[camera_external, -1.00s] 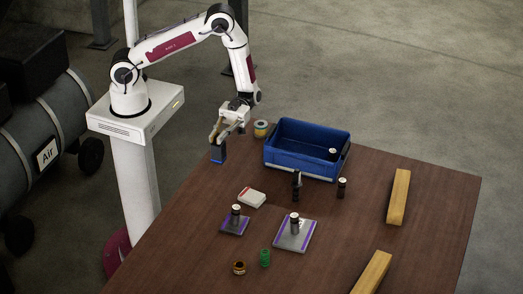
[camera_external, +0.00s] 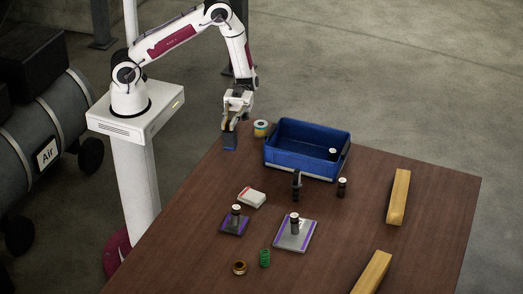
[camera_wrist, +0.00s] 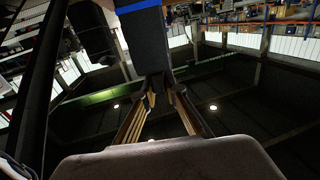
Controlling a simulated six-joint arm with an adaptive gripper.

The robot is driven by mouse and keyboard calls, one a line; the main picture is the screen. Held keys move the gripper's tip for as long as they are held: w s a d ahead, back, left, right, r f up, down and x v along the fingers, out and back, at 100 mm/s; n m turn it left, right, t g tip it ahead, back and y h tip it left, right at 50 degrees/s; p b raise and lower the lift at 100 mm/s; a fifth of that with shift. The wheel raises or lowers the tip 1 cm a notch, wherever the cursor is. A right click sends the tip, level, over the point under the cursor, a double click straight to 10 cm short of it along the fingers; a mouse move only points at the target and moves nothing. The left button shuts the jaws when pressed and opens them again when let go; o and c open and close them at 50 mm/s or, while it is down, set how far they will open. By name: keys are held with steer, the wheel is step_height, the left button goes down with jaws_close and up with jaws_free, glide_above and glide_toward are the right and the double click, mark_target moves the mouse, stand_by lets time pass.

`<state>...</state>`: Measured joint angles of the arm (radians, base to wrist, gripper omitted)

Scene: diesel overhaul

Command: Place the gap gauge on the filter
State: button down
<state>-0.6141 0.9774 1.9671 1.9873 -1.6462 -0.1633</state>
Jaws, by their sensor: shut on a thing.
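My gripper (camera_external: 232,125) hangs above the table's back left corner and is shut on a dark block with a blue band (camera_external: 229,142), probably the gap gauge. In the wrist view the fingertips (camera_wrist: 160,88) meet at the near end of this dark block (camera_wrist: 144,44), and its blue stripe shows at the top edge. A short round can with an orange side and a pale top (camera_external: 261,128), possibly the filter, stands to the right of the held block, beside the blue bin. I cannot tell for sure which thing is the filter.
A blue bin (camera_external: 285,160) holds a small dark, white-topped part. Dark cylinders stand on two grey-purple plates (camera_external: 295,238). A white-red box (camera_external: 251,197), green cylinder (camera_external: 265,258), brown ring (camera_external: 239,268) and wooden bars (camera_external: 398,197) are also on the table.

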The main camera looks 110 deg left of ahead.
steer(key=a+r+n+t+y, duration=0.2)
steer(key=a+n+t+y, duration=0.3)
steer(key=a, duration=0.7)
steer(key=w+a+r+n+t+y, duration=0.1)
steer(key=a+n+t+y, duration=0.4)
steer(key=a, duration=0.8)
steer(key=r+n+t, duration=0.1)
steer(key=t, duration=0.2)
steer(key=shift+r+n+y, duration=0.15)
steer(key=shift+n+y, duration=0.15)
steer(key=shift+y, duration=0.1)
steer(key=shift+f, duration=2.9)
steer(key=shift+f, duration=0.1)
steer(key=shift+f, duration=2)
steer(key=shift+f, duration=0.1)
